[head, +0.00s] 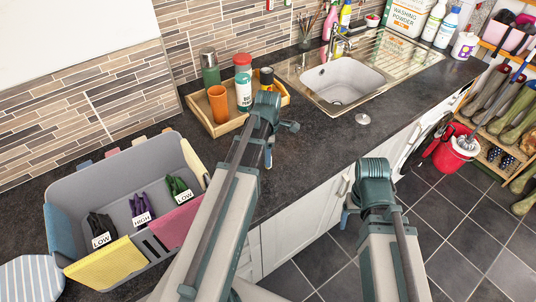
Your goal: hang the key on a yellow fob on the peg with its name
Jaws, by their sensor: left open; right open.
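I cannot make out a key on a yellow fob or a named peg in the head view. My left gripper (269,154) points down over the dark worktop, just in front of the wooden tray; it is open, partly hidden by its own wrist, and I see nothing in it. My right gripper (346,216) hangs low in front of the white cabinet fronts; it is open, mostly hidden behind its wrist, with nothing visible in it.
A grey bin (72,187) holds gloves and LOW and HIGH labels; coloured cloths hang on its rim. A wooden tray (198,113) holds bottles and an orange cup (218,104). A sink (342,84) lies behind. A red bucket (452,152) and boots stand right.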

